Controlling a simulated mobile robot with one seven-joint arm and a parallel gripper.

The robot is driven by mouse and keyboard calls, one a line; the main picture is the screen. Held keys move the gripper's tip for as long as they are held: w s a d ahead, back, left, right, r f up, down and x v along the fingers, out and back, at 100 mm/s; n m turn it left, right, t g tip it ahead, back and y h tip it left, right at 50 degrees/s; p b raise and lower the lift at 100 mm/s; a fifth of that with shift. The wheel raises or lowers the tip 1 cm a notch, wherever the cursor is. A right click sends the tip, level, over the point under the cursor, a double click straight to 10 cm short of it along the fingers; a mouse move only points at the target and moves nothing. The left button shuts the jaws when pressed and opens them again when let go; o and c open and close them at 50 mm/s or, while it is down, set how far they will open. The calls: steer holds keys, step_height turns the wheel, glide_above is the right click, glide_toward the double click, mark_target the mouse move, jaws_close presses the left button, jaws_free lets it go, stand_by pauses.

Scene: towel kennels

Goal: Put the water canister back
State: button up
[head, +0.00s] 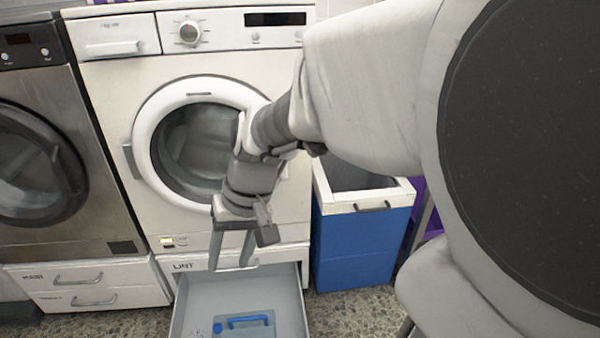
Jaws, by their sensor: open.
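A pale blue container with a darker blue handle (247,322), which looks like the water canister, lies inside an open grey drawer (291,295) at the bottom of the head view. Its lower part is cut off by the picture's edge. My gripper (231,266) is open and empty, fingers pointing down. In the picture it is just above the container, over the drawer's back part; the exact height gap cannot be told. The drawer is pulled out below the white washing machine (95,85), under a panel marked "LINT".
A blue bin with a white rim (362,245) stands right of the drawer. A dark-fronted machine (40,262) stands at the left above closed white drawers (120,295). Speckled floor (345,318) shows clear right of the drawer. My arm hides part of the machine's round door (150,112).

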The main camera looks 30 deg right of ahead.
steer(key=s+d+r+n+t+h, duration=0.1)
steer(key=s+d+r+t+h, duration=0.2)
steer(key=s+r, duration=0.4)
steer(key=shift+s+d+n+t, duration=0.2)
steer(key=shift+s+n+t, duration=0.1)
steer(key=shift+s+t, duration=0.3)
steer(key=shift+r, duration=0.15)
